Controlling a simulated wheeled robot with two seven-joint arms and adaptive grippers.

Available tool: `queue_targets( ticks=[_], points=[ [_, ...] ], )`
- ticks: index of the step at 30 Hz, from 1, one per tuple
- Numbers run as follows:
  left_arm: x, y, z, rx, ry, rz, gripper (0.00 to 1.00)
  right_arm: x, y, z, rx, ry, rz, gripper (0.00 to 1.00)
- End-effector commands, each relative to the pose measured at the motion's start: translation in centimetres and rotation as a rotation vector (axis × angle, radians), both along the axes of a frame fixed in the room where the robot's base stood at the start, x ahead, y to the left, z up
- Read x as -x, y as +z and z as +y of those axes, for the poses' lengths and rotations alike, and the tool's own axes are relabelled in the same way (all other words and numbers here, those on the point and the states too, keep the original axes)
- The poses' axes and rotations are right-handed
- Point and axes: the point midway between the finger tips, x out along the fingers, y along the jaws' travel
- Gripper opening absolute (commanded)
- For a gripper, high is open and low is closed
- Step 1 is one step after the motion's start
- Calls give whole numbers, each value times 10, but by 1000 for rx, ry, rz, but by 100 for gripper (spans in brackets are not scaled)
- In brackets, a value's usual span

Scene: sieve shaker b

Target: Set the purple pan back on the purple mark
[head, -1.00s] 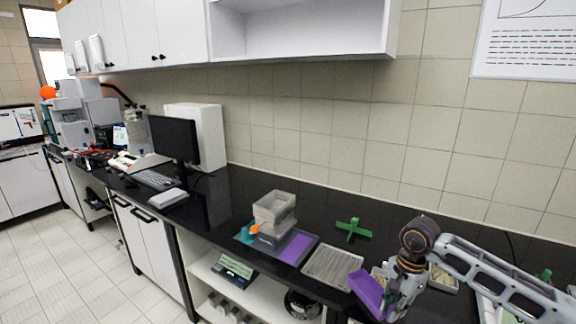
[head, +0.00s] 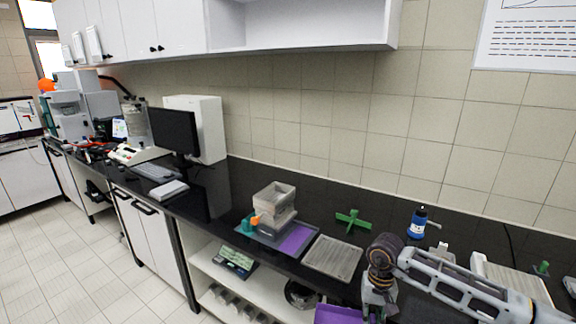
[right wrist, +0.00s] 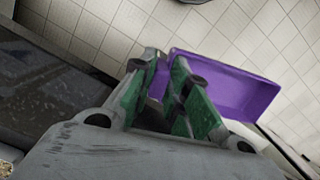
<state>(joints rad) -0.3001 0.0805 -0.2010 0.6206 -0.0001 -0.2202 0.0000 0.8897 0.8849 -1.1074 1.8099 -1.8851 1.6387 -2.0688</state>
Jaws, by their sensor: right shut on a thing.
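The purple pan (head: 338,314) is at the bottom edge of the head view, in front of the counter and partly cut off. In the right wrist view the pan (right wrist: 225,82) is tilted, with its near wall between the green finger pads. My right gripper (right wrist: 170,88) is shut on the pan's edge. In the head view the right gripper (head: 376,308) is low, near the counter's front edge. My left gripper is not in view.
A ribbed grey tray (head: 332,258) lies right of the mark. A green cross-shaped piece (head: 353,221) and a blue bottle (head: 418,222) stand behind. A keyboard and monitor (head: 176,135) stand farther left.

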Motion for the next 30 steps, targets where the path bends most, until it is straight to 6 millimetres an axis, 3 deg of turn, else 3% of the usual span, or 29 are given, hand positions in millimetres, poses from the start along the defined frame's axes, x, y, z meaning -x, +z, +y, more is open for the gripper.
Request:
queue_targets(
  ticks=[10, 30],
  points=[
    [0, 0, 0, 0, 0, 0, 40, 3, -20, 13, 0, 248, -1, 0],
    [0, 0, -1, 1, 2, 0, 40, 3, -20, 13, -1, 246, 0, 0]
  ],
)
